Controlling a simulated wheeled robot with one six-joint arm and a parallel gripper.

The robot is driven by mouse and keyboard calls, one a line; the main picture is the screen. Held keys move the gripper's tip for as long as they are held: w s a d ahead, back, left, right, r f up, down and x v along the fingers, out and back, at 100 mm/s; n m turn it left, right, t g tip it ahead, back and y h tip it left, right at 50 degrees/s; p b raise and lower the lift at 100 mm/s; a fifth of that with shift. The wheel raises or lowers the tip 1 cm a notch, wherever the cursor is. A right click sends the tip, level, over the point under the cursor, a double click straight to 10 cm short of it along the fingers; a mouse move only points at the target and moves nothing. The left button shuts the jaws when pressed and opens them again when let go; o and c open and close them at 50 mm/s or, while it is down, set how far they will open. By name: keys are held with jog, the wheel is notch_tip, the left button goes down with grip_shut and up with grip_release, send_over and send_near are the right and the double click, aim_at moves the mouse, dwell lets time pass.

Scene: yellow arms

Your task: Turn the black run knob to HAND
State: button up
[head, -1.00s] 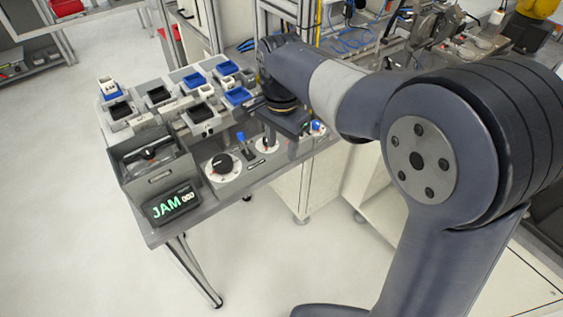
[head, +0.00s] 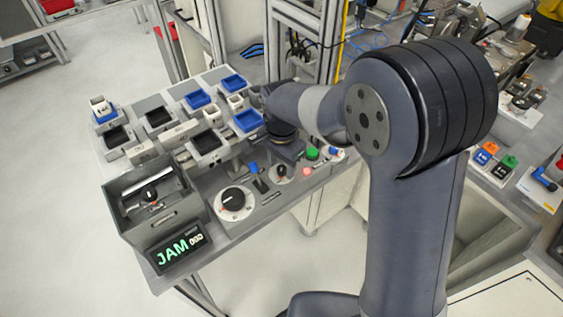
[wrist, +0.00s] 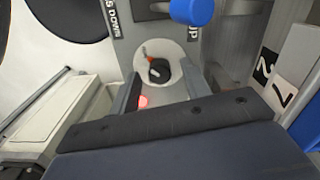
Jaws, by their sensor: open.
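A small black knob (head: 281,171) sits on a round white plate on the table's front edge, beside a blue-tipped lever (head: 254,168). The wrist view shows this knob (wrist: 160,71) with a red-orange mark by its upper left. No HAND lettering is readable. My gripper (head: 287,152) is just behind the small knob in the head view. In the wrist view, my gripper (wrist: 162,78) is open, its two grey fingers on either side of the knob; contact cannot be told. A larger black knob (head: 234,198) on a white dial is to the left.
A display (head: 180,248) reads JAM. A grey bin (head: 150,230) stands behind it. A green button (head: 312,153) and a red button (head: 307,171) are right of the small knob. Blue and black trays (head: 197,99) fill the table's back. The blue lever tip (wrist: 192,11) is close in the wrist view.

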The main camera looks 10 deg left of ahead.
jog(key=shift+c, duration=0.6)
grip_shut()
jog(key=shift+n, duration=0.3)
jog(key=n, duration=0.3)
jog(key=shift+n, duration=0.3)
jog(key=n, duration=0.4)
jog(key=shift+b, duration=0.3)
jog(key=n, duration=0.5)
jog(key=shift+n, duration=2.3)
